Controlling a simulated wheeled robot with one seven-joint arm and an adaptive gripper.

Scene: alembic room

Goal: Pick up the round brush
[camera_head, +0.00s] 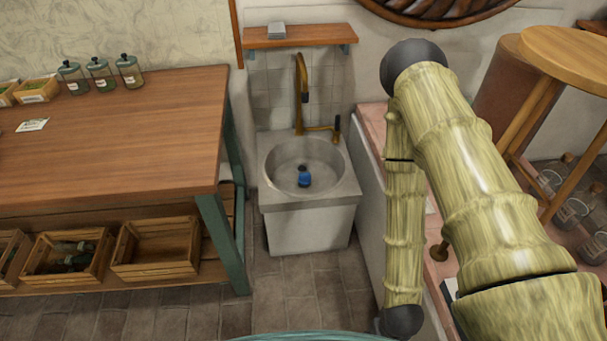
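A small blue object (304,178) lies in the round grey basin of the sink (279,174). It looks like the round brush, but it is too small to be sure, and its bristles cannot be made out. My bamboo-textured arm fills the right side of the view, to the right of the sink. One link rises to a black joint and a thinner one runs down to another black joint near the bottom edge. My gripper is not in view, so what it holds cannot be seen.
A brass faucet (300,90) stands behind the basin, under a wooden shelf (299,35). A wooden table (130,150) with jars (129,72) stands left, with crates (155,248) below. A round wooden table (570,55) is at right. Tiled floor (300,290) before the sink is clear.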

